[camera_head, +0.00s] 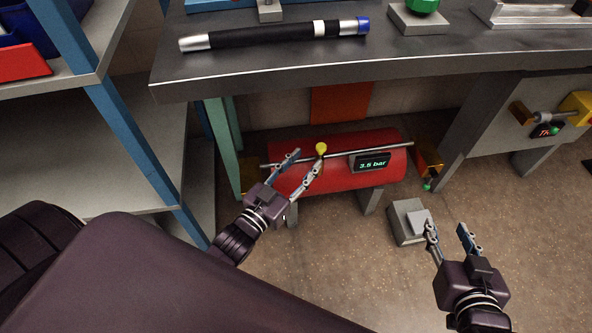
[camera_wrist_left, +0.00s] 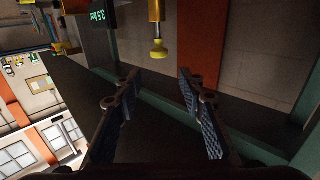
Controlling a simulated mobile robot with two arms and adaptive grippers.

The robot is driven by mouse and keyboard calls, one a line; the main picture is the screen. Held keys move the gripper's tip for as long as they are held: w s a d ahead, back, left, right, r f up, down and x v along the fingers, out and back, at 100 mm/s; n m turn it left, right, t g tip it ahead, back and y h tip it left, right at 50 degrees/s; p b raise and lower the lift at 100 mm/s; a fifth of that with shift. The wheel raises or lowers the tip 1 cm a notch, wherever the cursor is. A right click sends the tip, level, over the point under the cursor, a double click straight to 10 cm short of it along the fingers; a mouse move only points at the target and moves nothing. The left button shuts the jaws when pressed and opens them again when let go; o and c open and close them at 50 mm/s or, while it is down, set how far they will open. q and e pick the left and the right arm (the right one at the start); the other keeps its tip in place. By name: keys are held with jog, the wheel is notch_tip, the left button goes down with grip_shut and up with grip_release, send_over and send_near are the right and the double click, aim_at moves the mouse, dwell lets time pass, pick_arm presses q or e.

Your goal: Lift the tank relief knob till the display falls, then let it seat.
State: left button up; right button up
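The red tank (camera_head: 345,170) lies on its side under the workbench, with a metal rod along its top. Its small yellow relief knob (camera_head: 321,148) stands on top. The display (camera_head: 371,162) on the tank reads 3.5 bar. My left gripper (camera_head: 308,157) is open near the knob. In the left wrist view the knob (camera_wrist_left: 159,50) shows just beyond the gap between the open fingertips (camera_wrist_left: 160,78), with nothing between them. My right gripper (camera_head: 448,230) is open and empty to the right, above the floor.
A blue-legged shelf (camera_head: 125,135) stands at left. A grey box (camera_head: 405,225) sits on the floor beside my right gripper. A panel (camera_head: 520,110) with fittings hangs at right.

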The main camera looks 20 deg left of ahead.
pick_arm(q)
jog(key=s, duration=0.3)
jog(key=shift+s+a, duration=0.25)
jog(key=shift+a, duration=0.1)
